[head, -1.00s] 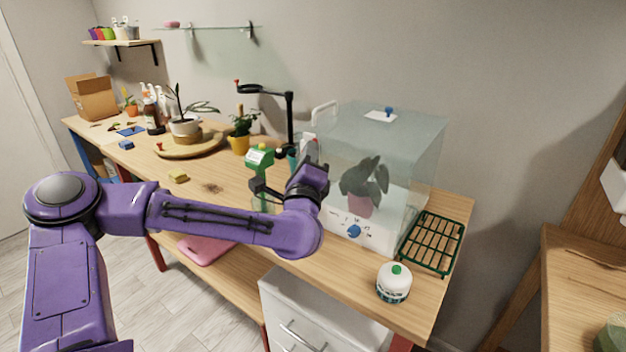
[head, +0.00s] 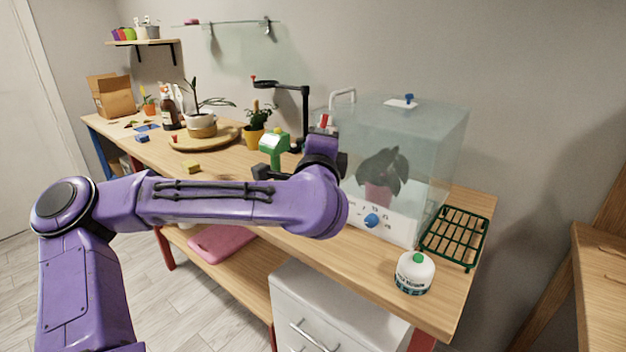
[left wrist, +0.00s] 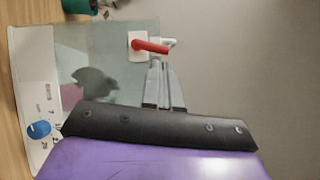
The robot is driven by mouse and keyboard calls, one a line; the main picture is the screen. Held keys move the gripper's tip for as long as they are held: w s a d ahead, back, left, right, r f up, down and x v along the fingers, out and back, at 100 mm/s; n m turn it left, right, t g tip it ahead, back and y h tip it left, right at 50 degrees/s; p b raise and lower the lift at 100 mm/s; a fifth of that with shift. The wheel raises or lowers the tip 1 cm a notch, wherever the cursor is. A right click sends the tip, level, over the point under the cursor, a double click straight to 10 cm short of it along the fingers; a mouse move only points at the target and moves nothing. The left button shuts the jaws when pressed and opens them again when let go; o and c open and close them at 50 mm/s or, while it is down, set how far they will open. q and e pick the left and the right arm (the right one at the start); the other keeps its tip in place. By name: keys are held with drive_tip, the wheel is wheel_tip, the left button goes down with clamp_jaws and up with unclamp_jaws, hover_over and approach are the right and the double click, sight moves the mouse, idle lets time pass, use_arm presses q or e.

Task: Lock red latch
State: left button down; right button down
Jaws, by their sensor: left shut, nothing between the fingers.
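The red latch (left wrist: 150,46) is a short red lever on a white plate, on the side of the clear case (left wrist: 110,45). In the left wrist view it lies slightly tilted, its free end pointing right. In the head view the red latch (head: 324,120) shows small above my wrist, beside the glass case (head: 420,130). My left gripper (left wrist: 164,66) is shut and empty, its fingertips just below the lever in the left wrist picture; I cannot tell whether they touch it. In the head view my wrist hides the fingers. My right gripper is in neither view.
The case holds a dark-leaved plant (head: 382,165) and has a blue dial (head: 372,221) on its white base. A green-topped device (head: 274,143) and a black lamp arm (head: 305,110) stand left of it. A white bottle (head: 414,273) and green rack (head: 455,237) stand right.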

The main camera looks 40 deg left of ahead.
use_arm(q)
drive_tip(key=b+v, duration=0.2)
drive_tip(key=v, duration=0.6)
drive_tip(key=shift+s+d+f, duration=0.2)
drive_tip(key=shift+s+d, duration=0.05)
drive_tip(key=shift+s, duration=0.05)
